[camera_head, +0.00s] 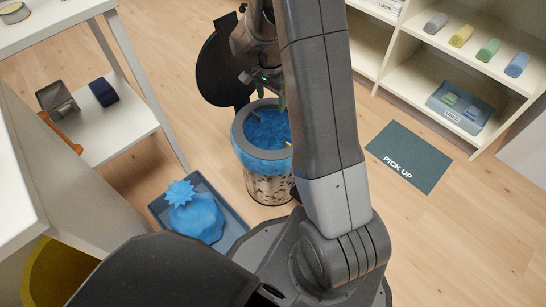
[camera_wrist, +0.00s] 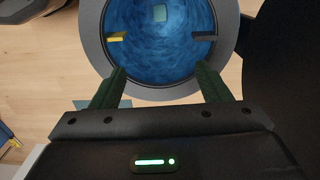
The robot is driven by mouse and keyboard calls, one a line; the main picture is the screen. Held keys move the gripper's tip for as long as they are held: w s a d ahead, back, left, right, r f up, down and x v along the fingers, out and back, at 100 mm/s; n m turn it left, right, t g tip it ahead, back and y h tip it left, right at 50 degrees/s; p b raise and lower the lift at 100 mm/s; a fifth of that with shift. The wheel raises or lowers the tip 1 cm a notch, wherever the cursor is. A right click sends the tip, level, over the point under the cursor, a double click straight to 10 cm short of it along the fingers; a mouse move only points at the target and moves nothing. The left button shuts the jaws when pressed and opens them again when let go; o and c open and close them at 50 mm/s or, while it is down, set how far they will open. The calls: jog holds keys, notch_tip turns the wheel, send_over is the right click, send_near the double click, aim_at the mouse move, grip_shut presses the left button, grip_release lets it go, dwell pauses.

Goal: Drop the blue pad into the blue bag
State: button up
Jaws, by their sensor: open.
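The blue bag (camera_head: 263,133) lines a round bin with a grey rim and speckled lower wall, standing on the floor. In the wrist view the open bag (camera_wrist: 150,60) fills the upper middle. A small blue-green square piece (camera_wrist: 160,13) shows inside it; I cannot tell for sure whether it is the blue pad. My gripper (camera_wrist: 161,72) is open, its two dark green fingers apart with nothing between them, over the near side of the bin. It is partly hidden by my arm in the head view.
A shelf at right holds grey, yellow, green and blue blocks (camera_head: 517,65) and a labelled tray (camera_head: 461,107). A "PICK UP" mat (camera_head: 408,156) lies on the floor. A blue tray (camera_head: 234,223) with a tied blue bundle (camera_head: 196,218) is left of the bin. Yellow (camera_wrist: 117,38) and grey tabs mark the bin's inside.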

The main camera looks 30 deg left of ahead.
notch_tip(320, 180, up, 8)
jog(key=p, duration=0.2)
jog(key=shift+f, duration=0.1)
notch_tip(320, 180, down, 10)
jog(key=b, duration=0.2)
jog(key=shift+f, duration=0.15)
dwell(0.7)
